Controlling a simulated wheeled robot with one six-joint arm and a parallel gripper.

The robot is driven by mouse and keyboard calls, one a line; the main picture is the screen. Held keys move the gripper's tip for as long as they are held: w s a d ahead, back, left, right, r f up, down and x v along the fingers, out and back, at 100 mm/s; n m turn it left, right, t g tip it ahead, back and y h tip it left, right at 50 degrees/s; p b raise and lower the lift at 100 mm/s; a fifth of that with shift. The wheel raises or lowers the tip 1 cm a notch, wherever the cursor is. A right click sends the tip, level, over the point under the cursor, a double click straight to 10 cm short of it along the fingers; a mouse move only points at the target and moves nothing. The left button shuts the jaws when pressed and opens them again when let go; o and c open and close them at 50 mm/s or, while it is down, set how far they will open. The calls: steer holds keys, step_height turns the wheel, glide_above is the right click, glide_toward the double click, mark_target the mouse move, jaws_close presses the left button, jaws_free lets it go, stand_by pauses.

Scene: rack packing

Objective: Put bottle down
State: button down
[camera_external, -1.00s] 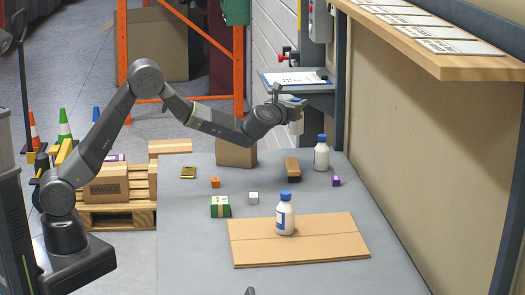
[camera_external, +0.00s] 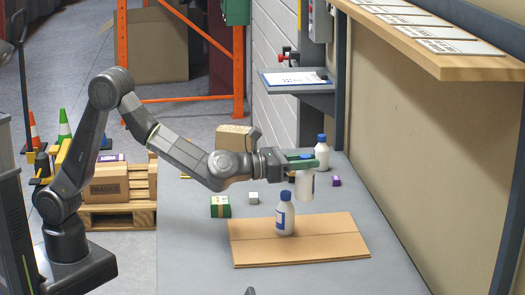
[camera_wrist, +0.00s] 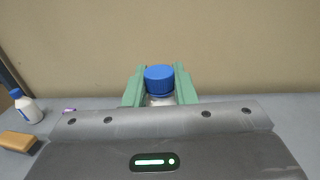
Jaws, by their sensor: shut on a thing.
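My gripper (camera_external: 303,163) is shut on a white bottle (camera_external: 304,187) with a blue cap, held upright. In the external view the bottle hangs just behind and to the right of the bottle standing on the cardboard. In the wrist view its blue cap (camera_wrist: 159,78) shows between the green fingers (camera_wrist: 159,88); its lower body is hidden. A second white bottle (camera_external: 285,219) with a blue cap stands upright on a flat cardboard sheet (camera_external: 335,240). A third bottle (camera_external: 322,155) stands at the back right of the grey table and shows at the left of the wrist view (camera_wrist: 27,108).
A brown block (camera_wrist: 18,142) lies at the left in the wrist view. A wall and shelf (camera_external: 440,60) bound the right side. The cardboard's right part is clear.

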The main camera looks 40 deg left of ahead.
steer(key=s+d+f+h+b, duration=0.1)
steer(key=s+f, duration=0.3)
steer(key=f, duration=0.6)
steer(key=shift+s+m+g, duration=0.3)
steer(key=shift+m+g, duration=0.1)
steer(key=shift+d+f+b, duration=0.1)
steer(key=shift+f+b, duration=0.05)
steer(key=shift+b, duration=0.3)
steer(key=c, duration=1.2)
jaws_free()
